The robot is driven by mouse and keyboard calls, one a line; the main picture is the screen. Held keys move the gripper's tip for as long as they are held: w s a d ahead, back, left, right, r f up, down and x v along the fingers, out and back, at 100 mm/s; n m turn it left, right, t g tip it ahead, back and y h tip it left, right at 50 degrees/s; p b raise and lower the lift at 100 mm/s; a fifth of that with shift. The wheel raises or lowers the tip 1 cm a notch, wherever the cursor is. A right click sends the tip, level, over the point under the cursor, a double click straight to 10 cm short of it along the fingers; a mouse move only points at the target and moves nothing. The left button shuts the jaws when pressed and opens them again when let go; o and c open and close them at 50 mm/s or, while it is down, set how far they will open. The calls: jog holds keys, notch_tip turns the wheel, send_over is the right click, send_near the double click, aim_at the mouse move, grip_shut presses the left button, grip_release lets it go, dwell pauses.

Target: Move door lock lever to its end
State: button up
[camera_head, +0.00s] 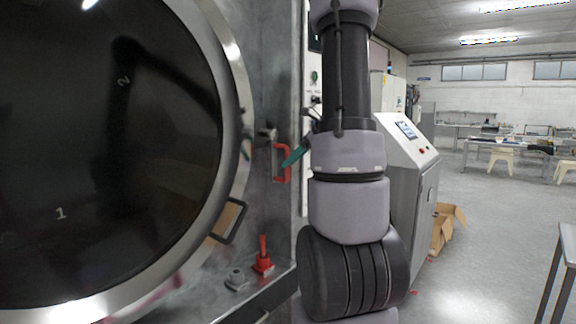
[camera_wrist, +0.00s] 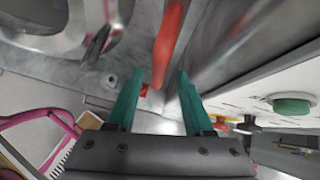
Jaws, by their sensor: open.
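The large round door (camera_head: 110,150) with a metal rim fills the left of the head view. A red U-shaped lever handle (camera_head: 289,178) stands on the metal panel to the right of the rim. My gripper (camera_head: 297,155) is open, its teal fingers right beside that handle. In the wrist view, the open fingers (camera_wrist: 160,78) point towards a red bar (camera_wrist: 168,45), which lies ahead of and between the tips; contact cannot be told. A second, upright red lever (camera_head: 263,250) sits on a red base lower on the panel. My arm hides part of the panel's right side.
A black-framed door handle (camera_head: 236,225) is at the rim's lower right, near a metal fitting (camera_head: 236,280). A control cabinet (camera_head: 412,185) stands behind my arm. A green button (camera_wrist: 292,106) is at right in the wrist view. Open floor lies to the right.

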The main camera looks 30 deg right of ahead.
jog(key=v, duration=0.8)
jog(key=shift+s, duration=0.15)
jog(key=shift+r, duration=0.1)
jog(key=s+a+r+n+h, duration=0.1)
jog(key=s+a+n, duration=0.6)
jog(key=a+n, duration=0.5)
jog(key=s+a+r+n+h, duration=0.1)
jog(key=s+a+n, duration=0.7)
jog(key=a+n, duration=0.5)
jog(key=shift+s+a+n+g+h, duration=0.25)
jog(key=shift+a+n+g+h, duration=0.05)
jog(key=shift+g+h, duration=0.1)
